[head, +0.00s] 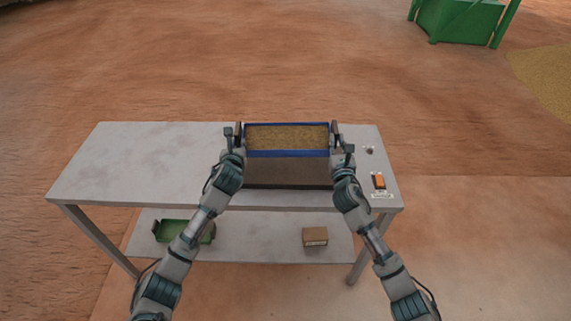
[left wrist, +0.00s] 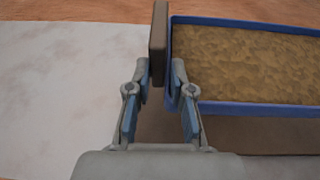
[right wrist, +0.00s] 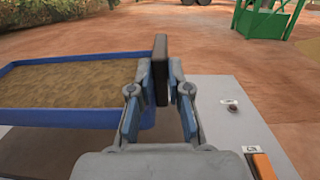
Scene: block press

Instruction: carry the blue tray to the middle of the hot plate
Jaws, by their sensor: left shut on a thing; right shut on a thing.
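The blue tray (head: 287,154) is filled with a brown, grainy material and sits level between my two grippers. It also shows in the left wrist view (left wrist: 250,109) and the right wrist view (right wrist: 70,118). My left gripper (head: 238,140) is shut on the dark handle (left wrist: 158,45) at the tray's left end. My right gripper (head: 338,140) is shut on the dark handle (right wrist: 161,70) at its right end. A dark brown block surface (head: 290,174), probably the hot plate, shows below the tray's front edge. I cannot tell whether the tray touches it.
The grey table (head: 120,160) is clear on its left. An orange switch (head: 379,181) and a small knob (head: 370,150) are at its right end. The lower shelf holds a green tray (head: 172,229) and a cardboard box (head: 315,237). A green structure (head: 460,20) stands far off.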

